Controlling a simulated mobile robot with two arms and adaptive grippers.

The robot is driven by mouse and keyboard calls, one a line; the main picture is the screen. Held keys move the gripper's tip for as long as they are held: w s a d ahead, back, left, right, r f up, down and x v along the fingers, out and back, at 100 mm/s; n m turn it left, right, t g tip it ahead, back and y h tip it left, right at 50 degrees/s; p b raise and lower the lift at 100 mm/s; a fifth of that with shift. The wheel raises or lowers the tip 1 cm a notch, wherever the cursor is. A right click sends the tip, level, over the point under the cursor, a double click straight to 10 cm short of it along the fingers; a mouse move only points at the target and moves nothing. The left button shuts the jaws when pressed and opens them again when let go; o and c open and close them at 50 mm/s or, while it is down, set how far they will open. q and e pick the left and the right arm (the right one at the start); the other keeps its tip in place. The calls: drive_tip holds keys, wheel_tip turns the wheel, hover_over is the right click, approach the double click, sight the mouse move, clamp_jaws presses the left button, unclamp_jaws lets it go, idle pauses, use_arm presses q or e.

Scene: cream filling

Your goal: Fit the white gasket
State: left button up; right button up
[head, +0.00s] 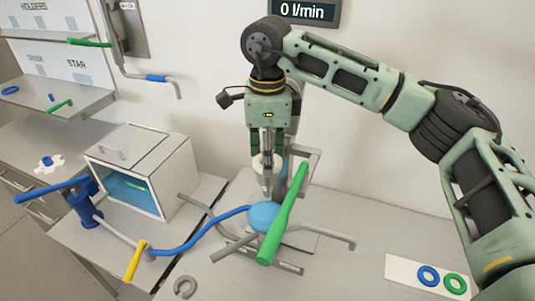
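My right gripper (266,154) points down above the machine in the middle of the table. A small whitish round piece, which looks like the white gasket (264,161), is between its fingertips, and they appear shut on it. A pale, tapered nozzle (267,184) shows directly below. I cannot tell whether the gasket touches the nozzle or sits around it. Below are the machine's round blue part (264,216) and a long green handle (283,215) slanting across it. A blue ring (429,276) and a green ring (455,284) lie on a white mat (399,267). My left gripper is not in view.
A blue hose (205,236) runs left from the machine to a yellow-handled lever (136,262). A metal box with a window (149,160) stands on the left counter. A grey open ring (185,287) lies at the front. The table right of the machine is mostly clear.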

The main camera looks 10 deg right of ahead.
drive_tip(key=shift+f, duration=0.15)
drive_tip(key=o, duration=1.1)
drive_tip(key=shift+r+p, duration=2.05)
drive_tip(key=shift+r, duration=1.55)
drive_tip(key=shift+f, duration=0.15)
